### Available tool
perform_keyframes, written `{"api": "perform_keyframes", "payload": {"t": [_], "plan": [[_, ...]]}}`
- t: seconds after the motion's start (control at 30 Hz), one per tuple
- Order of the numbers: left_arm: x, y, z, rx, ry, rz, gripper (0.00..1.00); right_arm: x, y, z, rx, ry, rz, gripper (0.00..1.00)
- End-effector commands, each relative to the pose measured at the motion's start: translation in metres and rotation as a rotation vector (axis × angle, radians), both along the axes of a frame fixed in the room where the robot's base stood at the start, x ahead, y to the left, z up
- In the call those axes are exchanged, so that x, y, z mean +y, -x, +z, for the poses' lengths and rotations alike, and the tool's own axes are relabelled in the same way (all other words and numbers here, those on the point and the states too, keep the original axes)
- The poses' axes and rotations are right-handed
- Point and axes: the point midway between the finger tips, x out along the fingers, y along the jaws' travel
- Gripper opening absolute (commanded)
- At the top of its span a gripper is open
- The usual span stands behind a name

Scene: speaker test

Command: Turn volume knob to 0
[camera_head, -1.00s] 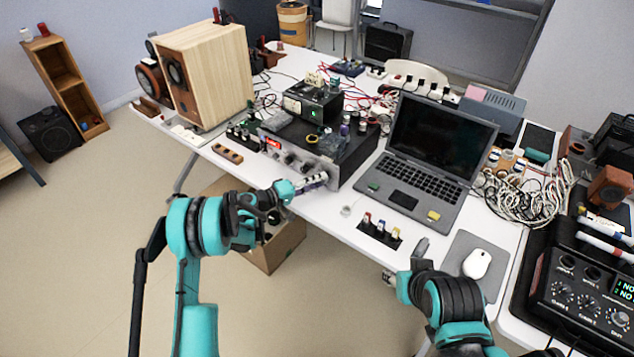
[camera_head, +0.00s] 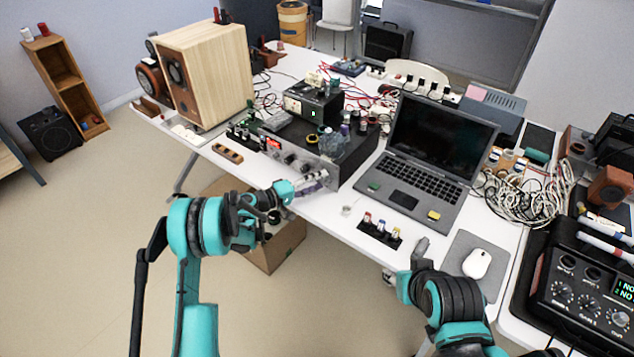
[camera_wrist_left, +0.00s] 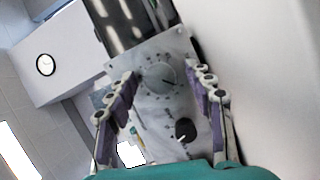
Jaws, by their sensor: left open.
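The amplifier (camera_head: 301,164) with a silver front panel stands at the table's front edge, left of the laptop. In the left wrist view its panel (camera_wrist_left: 184,55) shows a large silver round knob (camera_wrist_left: 160,77) with a dark pointer mark and dots around it. A smaller black knob (camera_wrist_left: 185,128) with a white mark sits lower on the panel. My left gripper (camera_head: 312,181) is open at the panel's right end. In the left wrist view its fingers (camera_wrist_left: 165,84) are on either side of the large knob; contact is unclear. My right arm is at the lower right; its jaws are not clear.
A wooden speaker (camera_head: 220,75) stands left of the amplifier. A black device (camera_head: 312,106) sits on top of it. The laptop (camera_head: 425,160), a small connector block (camera_head: 380,236) and a mouse (camera_head: 477,263) are to the right. An open cardboard box (camera_head: 275,250) is below the table edge.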

Motion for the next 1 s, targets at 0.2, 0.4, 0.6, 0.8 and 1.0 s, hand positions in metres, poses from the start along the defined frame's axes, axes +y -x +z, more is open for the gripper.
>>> {"api": "perform_keyframes", "payload": {"t": [0.2,0.4,0.6,0.8,1.0], "plan": [[0.021,0.012,0.002,0.0,0.0,0.004,0.52,0.0,0.0,0.0,0.0,0.0,0.0,0.4],[0.06,0.036,0.006,0.0,0.0,0.004,0.52,0.0,0.0,0.0,0.0,0.0,0.0,0.4],[0.089,0.055,0.01,0.0,0.0,0.003,0.52,0.0,0.0,0.0,0.0,0.0,0.0,0.4],[0.101,0.063,0.011,0.0,0.0,0.001,0.52,0.0,0.0,0.0,0.0,0.0,0.0,0.4],[0.101,0.064,0.011,0.0,0.0,0.0,0.52,0.0,0.0,0.0,0.0,0.0,0.0,0.4]]}}
